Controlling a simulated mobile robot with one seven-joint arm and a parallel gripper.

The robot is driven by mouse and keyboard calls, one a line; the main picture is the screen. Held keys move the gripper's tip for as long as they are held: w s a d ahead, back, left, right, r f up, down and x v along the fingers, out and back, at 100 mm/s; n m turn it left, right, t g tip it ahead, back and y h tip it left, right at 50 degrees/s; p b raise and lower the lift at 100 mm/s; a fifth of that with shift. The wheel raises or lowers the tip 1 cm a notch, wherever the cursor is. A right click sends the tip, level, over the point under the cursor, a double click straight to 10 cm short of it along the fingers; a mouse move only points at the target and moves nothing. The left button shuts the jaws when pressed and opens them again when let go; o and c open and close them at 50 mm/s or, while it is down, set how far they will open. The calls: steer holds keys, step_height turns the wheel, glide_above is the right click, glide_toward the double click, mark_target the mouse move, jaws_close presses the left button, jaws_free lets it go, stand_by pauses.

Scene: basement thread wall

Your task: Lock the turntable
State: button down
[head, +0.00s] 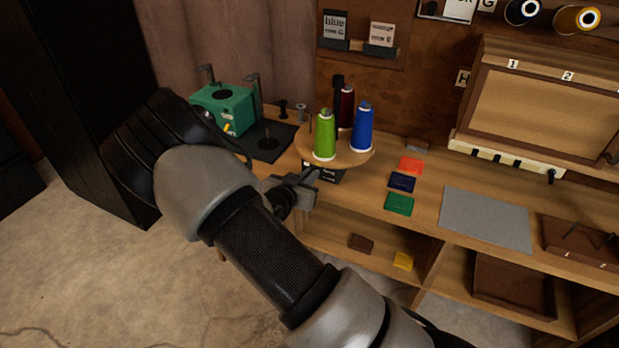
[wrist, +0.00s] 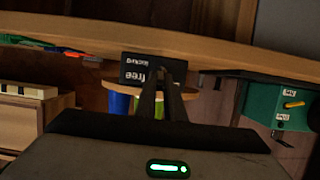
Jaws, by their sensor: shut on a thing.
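The turntable (head: 338,157) is a round wooden disc on the bench, carrying a green, a blue and a dark red thread spool around a black post. Below its front edge is a black lock plate (head: 325,176). In the wrist view the plate (wrist: 140,68) appears upside down; "free" reads on it, and a second word is partly covered. My gripper (head: 312,175) is at this plate, its fingers (wrist: 166,72) closed together in front of it. They are shut on the small lock lever, which they mostly hide; its exact position cannot be told.
A teal machine (head: 225,107) stands left on the bench. Orange, navy and green patches (head: 400,204) and a grey mat (head: 486,220) lie to the right. The wooden shelf (head: 335,238) below holds a brown and a yellow piece. The floor at left is clear.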

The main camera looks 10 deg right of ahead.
steer(key=f+t+h+b, duration=0.1)
steer(key=b, duration=0.2)
steer(key=f+t+h+b, duration=0.1)
steer(key=b, duration=0.3)
steer(key=shift+s+a+f+t, duration=0.15)
steer(key=shift+s+f+t, duration=0.1)
steer(key=shift+t, duration=0.15)
steer(key=shift+f+t+h+b, duration=0.15)
steer(key=shift+t+h+b, duration=0.35)
steer(key=shift+b, duration=0.6)
steer(key=shift+t+h+b, duration=0.3)
steer(key=shift+t+b, duration=0.35)
steer(key=shift+t, duration=0.05)
steer(key=c, duration=1.8)
jaws_free()
steer(key=shift+c, duration=0.2)
steer(key=p+v, duration=0.2)
steer(key=v, duration=1.5)
steer(key=shift+f, duration=0.2)
steer(key=shift+a, duration=0.1)
